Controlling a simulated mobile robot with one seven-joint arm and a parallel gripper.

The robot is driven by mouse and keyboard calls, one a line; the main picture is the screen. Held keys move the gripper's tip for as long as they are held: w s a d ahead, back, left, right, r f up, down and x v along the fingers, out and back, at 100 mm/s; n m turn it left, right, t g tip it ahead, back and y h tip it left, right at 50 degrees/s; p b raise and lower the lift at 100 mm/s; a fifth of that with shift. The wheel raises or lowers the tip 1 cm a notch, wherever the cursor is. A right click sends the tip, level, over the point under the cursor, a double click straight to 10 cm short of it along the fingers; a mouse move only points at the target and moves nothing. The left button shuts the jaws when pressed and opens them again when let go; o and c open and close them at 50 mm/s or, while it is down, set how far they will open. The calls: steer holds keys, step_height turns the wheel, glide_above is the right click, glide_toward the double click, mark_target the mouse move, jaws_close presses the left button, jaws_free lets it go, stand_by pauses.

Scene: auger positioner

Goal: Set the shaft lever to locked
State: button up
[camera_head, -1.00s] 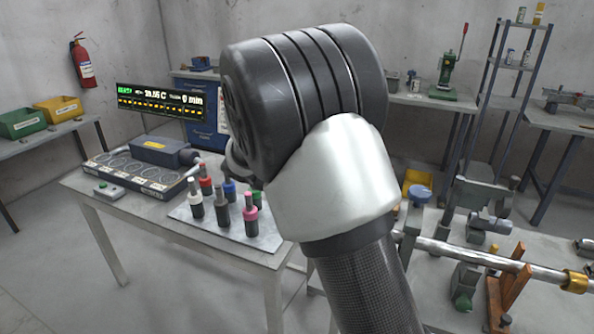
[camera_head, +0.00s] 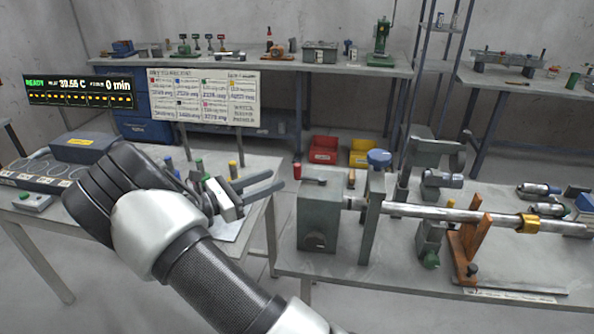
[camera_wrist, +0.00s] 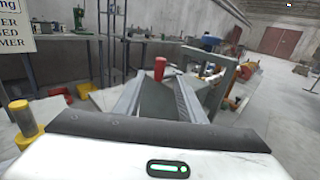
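A lever with an upright red knob (camera_head: 297,171) and a short dark arm (camera_head: 315,181) sits on top of the grey block (camera_head: 318,222) at the left end of the shaft (camera_head: 450,214). The red knob (camera_wrist: 160,68) also shows in the wrist view, ahead and between my fingers. My gripper (camera_head: 277,180) is just left of the knob in the head view, its two fingers apart, pointing toward it. Nothing is between the fingers that I can see as held; contact with the knob cannot be told. I see no readable lock mark by the lever.
A blue knob (camera_head: 379,158) tops the post right of the block. An orange bracket (camera_head: 468,248) and gold collar (camera_head: 530,224) are along the shaft. A sign (camera_head: 204,97) stands behind.

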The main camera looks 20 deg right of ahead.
mark_target(298, 179)
steer(key=d, duration=0.3)
steer(key=w+d, duration=0.1)
steer(key=d, duration=0.2)
steer(key=w+d, duration=0.1)
steer(key=d, duration=0.2)
steer(key=shift+d, duration=0.15)
steer(key=shift+s, duration=0.1)
jaws_close()
